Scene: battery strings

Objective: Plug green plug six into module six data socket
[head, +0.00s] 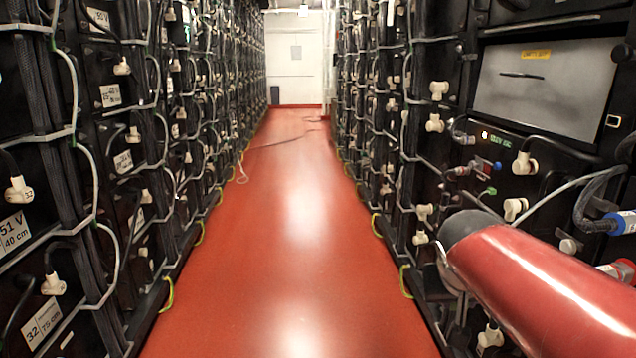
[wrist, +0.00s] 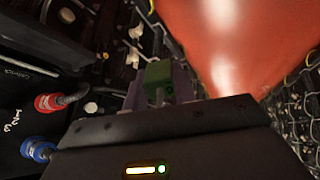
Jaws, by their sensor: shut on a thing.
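My gripper (wrist: 160,88) shows in the wrist view with its purplish fingers shut around a green plug (wrist: 158,74). The plug sits between the fingertips, with dark racks and cables beyond it. The plug's front end and any contact with a socket cannot be made out. In the head view a small green piece (head: 488,191) shows on the right rack, above my red arm (head: 540,275). I cannot tell whether it is the same plug. My gripper is not clearly visible in the head view. No data socket can be told apart as module six.
Black battery racks with white connectors and looping grey cables line both sides of a red aisle floor (head: 285,200). A grey panel (head: 545,78) is at the upper right. A red connector (wrist: 48,102) and a blue connector (wrist: 38,150) stick out at left in the wrist view.

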